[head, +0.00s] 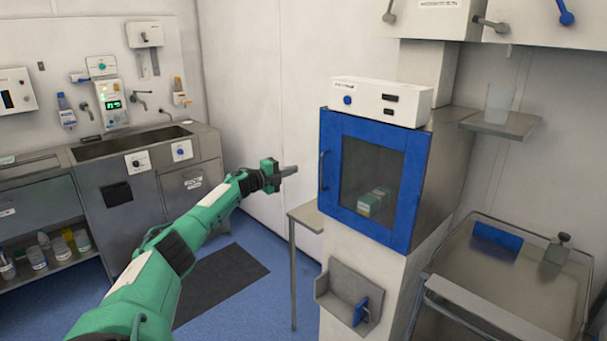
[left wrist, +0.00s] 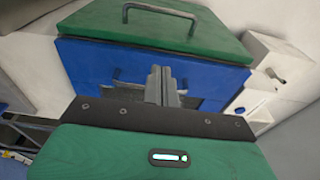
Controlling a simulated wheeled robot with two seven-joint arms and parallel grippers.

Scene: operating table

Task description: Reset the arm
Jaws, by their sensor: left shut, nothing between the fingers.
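My left arm, green with black joints, reaches in from the lower left of the head view. Its gripper (head: 289,171) points right, in front of the white wall and left of the blue-framed cabinet (head: 398,232). The gripper is shut and empty. In the left wrist view, the two grey fingers (left wrist: 161,86) are together, in front of a blue surface (left wrist: 85,62) under a green panel with a handle (left wrist: 160,12). My right gripper is not in view.
The cabinet has a closed glass door with a small green-and-white box (head: 374,202) behind it. A small side table (head: 305,215) stands left of it. A metal cart (head: 510,270) is at the right, and a sink counter (head: 130,143) at the left.

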